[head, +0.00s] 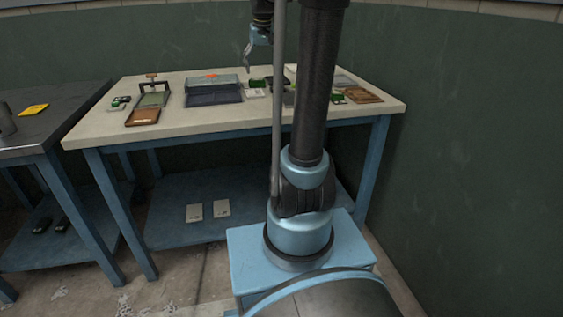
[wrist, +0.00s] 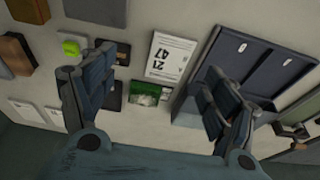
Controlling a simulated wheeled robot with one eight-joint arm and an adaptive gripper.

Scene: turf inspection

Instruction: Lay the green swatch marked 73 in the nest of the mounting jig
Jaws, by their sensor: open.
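My gripper (head: 248,60) hangs above the back middle of the cream bench, partly beside my arm's dark column. In the wrist view my gripper (wrist: 157,78) is open, with its fingers spread wide and nothing between them. A green swatch with a white strip (wrist: 150,93) lies below, between the fingers in the picture; its mark is too small to read. A similar green piece shows in the head view (head: 257,83). A framed fixture with an upright clamp and a green-grey plate (head: 152,99) stands at the bench's left; I cannot tell if it is the mounting jig.
A lime green item (wrist: 72,46) sits left. The bench (head: 225,119) has bare room along its front; a brown wooden tray (head: 362,95) is at right.

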